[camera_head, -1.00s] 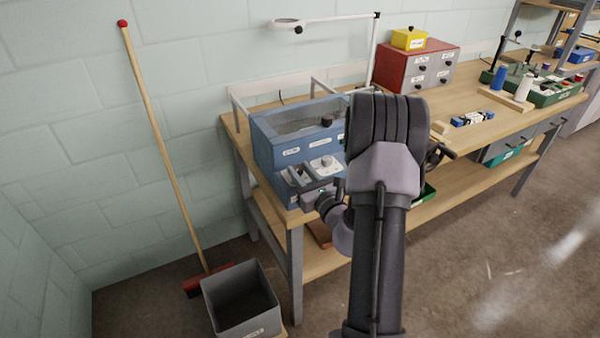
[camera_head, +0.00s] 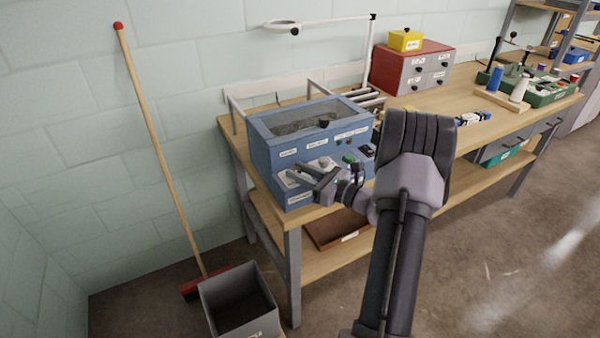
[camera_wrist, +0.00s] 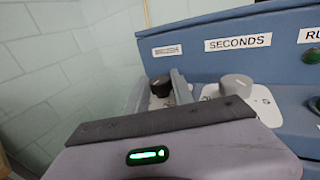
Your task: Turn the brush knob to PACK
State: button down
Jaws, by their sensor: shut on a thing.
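The blue machine (camera_head: 275,155) stands at the near left end of the bench. My gripper (camera_head: 296,171) is at the left of its sloped front panel. In the wrist view a dark knob (camera_wrist: 160,85), which I take as the brush knob, sits between my gripper's fingers (camera_wrist: 162,92), and they are shut on it. The small label above it is too blurred to read, and so is its pointer setting; no PACK mark can be made out. To its right is a grey knob (camera_wrist: 237,85) on a white dial plate under the SECONDS label (camera_wrist: 238,43).
A green button (camera_wrist: 312,56) sits further right on the panel. A red drawer cabinet (camera_head: 410,68) is further back on the bench. A grey bin (camera_head: 240,300) and a broom (camera_head: 160,150) stand at the left.

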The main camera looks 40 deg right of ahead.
jog(key=c, duration=1.1)
grip_release()
jog(key=shift+w, duration=0.1)
jog(key=p+v, duration=0.4)
jog(key=v, duration=1.3)
jog(key=shift+s, duration=0.2)
